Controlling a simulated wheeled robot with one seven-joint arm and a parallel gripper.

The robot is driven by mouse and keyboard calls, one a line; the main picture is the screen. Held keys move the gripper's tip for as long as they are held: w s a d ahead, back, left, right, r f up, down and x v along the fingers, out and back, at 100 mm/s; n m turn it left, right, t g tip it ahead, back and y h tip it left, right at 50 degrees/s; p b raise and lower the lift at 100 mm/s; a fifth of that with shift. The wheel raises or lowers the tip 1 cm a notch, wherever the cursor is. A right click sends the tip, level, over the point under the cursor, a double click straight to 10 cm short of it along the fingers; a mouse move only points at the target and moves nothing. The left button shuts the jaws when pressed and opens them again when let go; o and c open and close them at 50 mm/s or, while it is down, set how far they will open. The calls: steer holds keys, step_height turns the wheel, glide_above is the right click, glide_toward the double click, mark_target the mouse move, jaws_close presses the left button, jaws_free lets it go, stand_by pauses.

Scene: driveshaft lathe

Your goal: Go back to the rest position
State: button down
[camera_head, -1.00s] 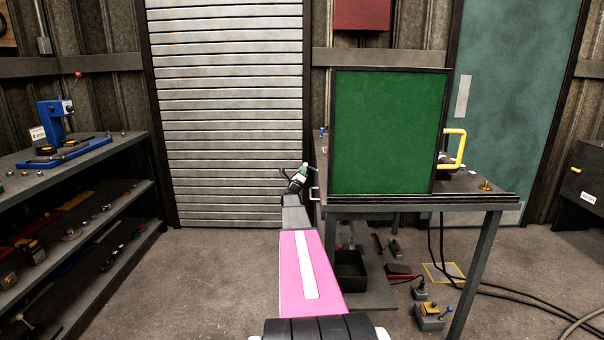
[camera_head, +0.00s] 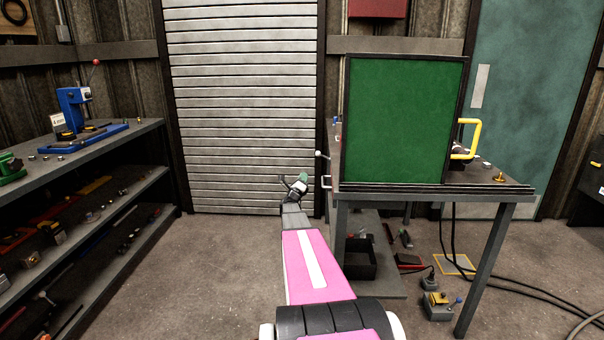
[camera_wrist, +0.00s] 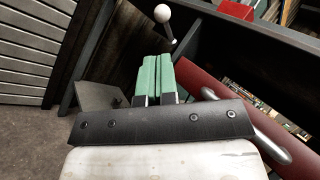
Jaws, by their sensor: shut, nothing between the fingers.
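My gripper (camera_head: 302,177) is at the end of my outstretched arm, left of the lathe table, in front of the shutter. In the wrist view its two green fingers (camera_wrist: 154,76) lie side by side, shut with nothing between them. A white-knobbed lever (camera_wrist: 163,14) stands just beyond the fingertips; I cannot tell whether they touch. The table (camera_head: 430,193) carries a green panel (camera_head: 405,120) with a yellow handle (camera_head: 470,139).
A shelf bench (camera_head: 95,146) with a blue press (camera_head: 74,108) stands on the left. A red drawer front (camera_wrist: 205,88) with a metal handle is close right of my gripper. Cables and small boxes lie under the table. Floor between bench and table is clear.

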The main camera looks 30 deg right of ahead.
steer(key=s+a+f+n+y, duration=0.25)
steer(key=a+n+y, duration=0.35)
steer(key=a+n, duration=0.3)
steer(key=s+a+f+n+g+y, duration=0.15)
steer(key=a+f+n+y, duration=0.35)
steer(key=a, duration=0.6)
steer(key=s+a+f+n+y, duration=0.3)
steer(key=a+n+y, duration=0.3)
steer(key=a+n, duration=0.35)
steer(key=s+a+f+n+g, duration=0.1)
steer(key=s+a+n+g, duration=0.3)
steer(key=s, duration=0.5)
steer(key=s+a+f+n+g+y, duration=0.1)
steer(key=s+a+n+g, duration=0.3)
steer(key=s, duration=0.6)
steer(key=s+a+f+n+g+y, duration=0.1)
steer(key=s+a+n+g, duration=0.3)
steer(key=s, duration=0.5)
steer(key=a+f+n, duration=0.1)
steer(key=a, duration=0.1)
steer(key=shift+s+a, duration=0.4)
steer(key=shift+n, duration=0.25)
